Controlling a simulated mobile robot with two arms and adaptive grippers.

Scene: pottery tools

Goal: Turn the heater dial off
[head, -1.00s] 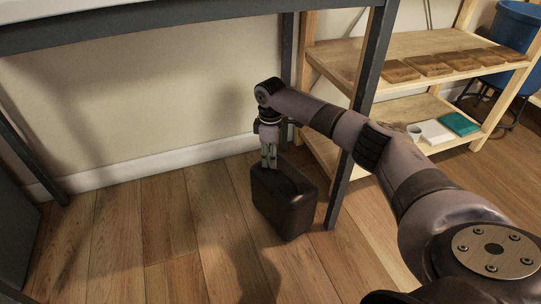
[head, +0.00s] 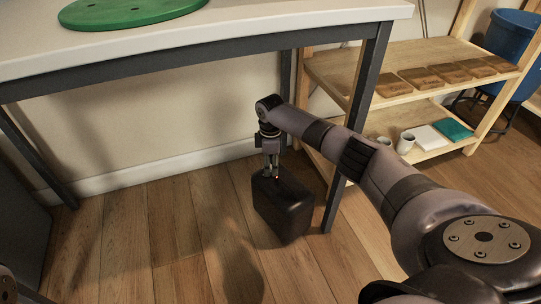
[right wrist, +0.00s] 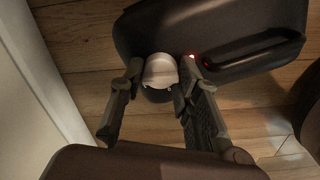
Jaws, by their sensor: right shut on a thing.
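The heater (head: 288,208) is a dark, rounded box standing on the wooden floor under the table. It also fills the top of the right wrist view (right wrist: 220,25). Its pale dial (right wrist: 160,70) sits at the edge of its top face, beside a dark slot or handle. My right gripper (head: 271,172) points down at the heater's top and is shut on the dial, one finger on each side. In the head view the dial is hidden by the fingers. My left gripper is not seen.
The white-topped table (head: 240,30) with dark legs stands over the heater and bears a green disc (head: 130,9). One leg (head: 347,150) is close to the heater's right. A wooden shelf (head: 400,62) with tiles and cups stands right. Floor left of the heater is clear.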

